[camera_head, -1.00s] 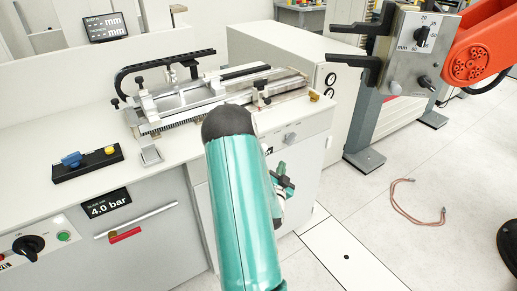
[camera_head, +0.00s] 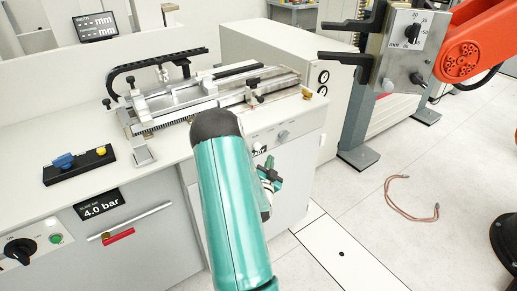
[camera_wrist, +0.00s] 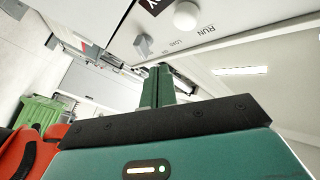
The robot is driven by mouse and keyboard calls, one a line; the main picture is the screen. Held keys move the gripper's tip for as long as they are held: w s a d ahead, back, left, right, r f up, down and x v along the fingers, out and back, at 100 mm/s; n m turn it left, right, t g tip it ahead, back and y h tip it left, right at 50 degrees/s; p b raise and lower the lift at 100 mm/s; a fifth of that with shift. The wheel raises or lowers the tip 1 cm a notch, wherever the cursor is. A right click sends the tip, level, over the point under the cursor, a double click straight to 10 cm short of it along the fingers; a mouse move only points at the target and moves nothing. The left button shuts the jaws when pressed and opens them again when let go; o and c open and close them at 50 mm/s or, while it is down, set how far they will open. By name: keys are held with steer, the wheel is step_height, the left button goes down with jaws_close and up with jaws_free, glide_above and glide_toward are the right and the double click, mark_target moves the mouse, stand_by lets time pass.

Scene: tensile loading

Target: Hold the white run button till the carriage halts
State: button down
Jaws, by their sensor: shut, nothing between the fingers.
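The white run button (camera_wrist: 187,15) is a round knob under the word RUN on a pale panel, at the top of the wrist view. My gripper (camera_wrist: 158,74) has its green fingers together and empty. It is below and left of the button in that view, apart from it. In the head view my gripper (camera_head: 269,172) is partly behind my teal arm, near the cabinet front. The carriage (camera_head: 185,96) sits on the rail bed on the bench top.
A grey switch (camera_wrist: 143,45) marked LOAD is beside the run button. It also shows in the head view (camera_head: 282,135). An orange arm with a black fork (camera_head: 345,40) is at upper right. A hose (camera_head: 410,203) lies on open floor.

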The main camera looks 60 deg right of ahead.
mark_target(257, 147)
steer(key=shift+w+d, duration=0.35)
steer(key=shift+w, duration=0.35)
steer(key=shift+w+d, duration=0.4)
steer(key=shift+w, duration=0.35)
steer(key=shift+w+d, duration=0.35)
steer(key=shift+w, duration=0.35)
stand_by(0.3)
steer(key=shift+w+d, duration=0.2)
steer(key=shift+w, duration=0.2)
